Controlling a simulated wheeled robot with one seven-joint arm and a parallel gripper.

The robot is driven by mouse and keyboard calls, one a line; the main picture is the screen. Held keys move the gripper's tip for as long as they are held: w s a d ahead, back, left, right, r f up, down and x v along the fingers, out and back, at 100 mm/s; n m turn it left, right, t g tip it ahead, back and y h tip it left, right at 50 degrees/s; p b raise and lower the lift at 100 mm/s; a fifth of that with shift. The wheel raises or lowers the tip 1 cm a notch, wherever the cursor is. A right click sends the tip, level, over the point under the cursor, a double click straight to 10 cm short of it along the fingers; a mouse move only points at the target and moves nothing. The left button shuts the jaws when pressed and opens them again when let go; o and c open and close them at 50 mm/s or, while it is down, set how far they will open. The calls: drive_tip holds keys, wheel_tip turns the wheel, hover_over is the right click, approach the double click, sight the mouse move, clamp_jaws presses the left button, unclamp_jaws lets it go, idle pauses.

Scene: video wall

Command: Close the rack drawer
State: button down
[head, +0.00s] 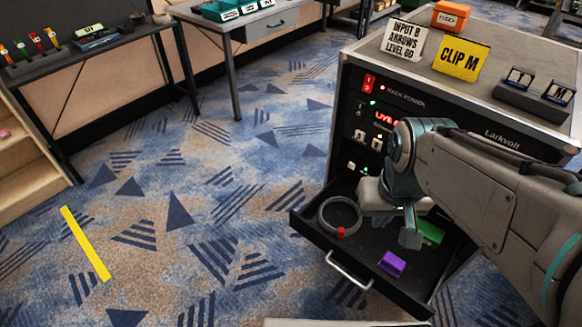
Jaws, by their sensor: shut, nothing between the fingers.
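The black rack drawer (388,293) is pulled out from the lower front of the rack cabinet (346,120). A silver bar handle (348,271) is on its front face. Inside lie a coiled grey cable (324,222) with a red piece, a purple block (392,263) and a green item (432,232), partly hidden by my arm. My gripper (411,239) is shut and empty. It appears over the drawer, behind the handle and front panel in the picture; I cannot tell its height or whether it touches anything. My arm covers the right part of the rack front.
On the rack top are an orange box (451,16), a white sign (407,40), a yellow sign (460,58) and a dark holder (533,97). Desks stand along the back. The carpet left of the drawer is clear, with a yellow floor strip (85,243).

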drive_tip(key=w+a+f+n+g+h+b, duration=0.2)
drive_tip(key=f+n, duration=0.2)
drive_tip(key=f, duration=0.1)
drive_tip(key=w+a+f+n+g+h+b, duration=0.1)
drive_tip(key=a+f+n+h+b, duration=0.15)
drive_tip(key=f, duration=0.35)
drive_tip(key=n+t+h+b, duration=0.85)
drive_tip(key=n+t, duration=0.65)
drive_tip(key=n, duration=0.7)
approach(298, 218)
drive_tip(key=w+d+b, duration=0.1)
drive_tip(key=w+d+y+b, duration=0.1)
drive_tip(key=d, duration=0.1)
drive_tip(key=w+d+y+b, duration=0.1)
drive_tip(key=w, duration=0.1)
drive_tip(key=shift+d+r+m+b, duration=0.2)
drive_tip(key=shift+r+m+b, duration=0.05)
drive_tip(key=shift+b, duration=0.1)
drive_tip(key=shift+w+d, duration=0.25)
drive_tip(key=shift+w, duration=0.15)
drive_tip(key=shift+r, duration=0.1)
